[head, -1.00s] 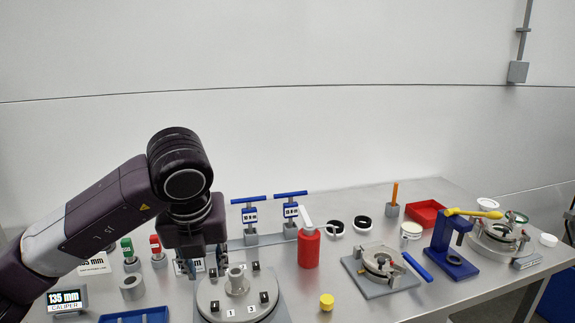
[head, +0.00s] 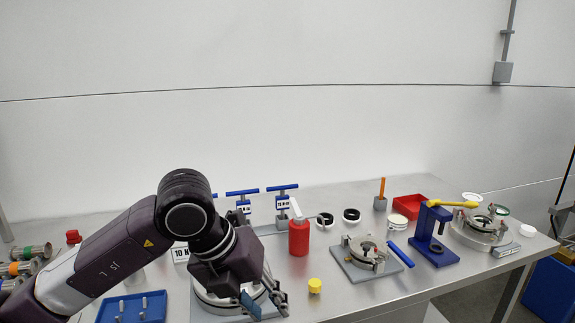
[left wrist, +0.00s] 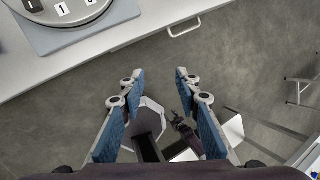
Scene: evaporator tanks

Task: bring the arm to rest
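My left gripper (head: 264,301) hangs in front of the round grey turntable fixture (head: 207,298) and hides much of it in the head view. In the left wrist view my left gripper (left wrist: 154,76) has its two blue-padded fingers wide apart, with nothing between them. It points down past the table's front edge, over the grey floor. A small dark arm end shows low in that view; it may be my right gripper (left wrist: 181,122), too small to read.
On the table stand a red bottle (head: 299,238), a yellow cap (head: 315,286), a blue tray (head: 133,308), a clamp fixture (head: 364,256) and a blue stand (head: 432,238). A drawer handle (left wrist: 184,28) juts from the front.

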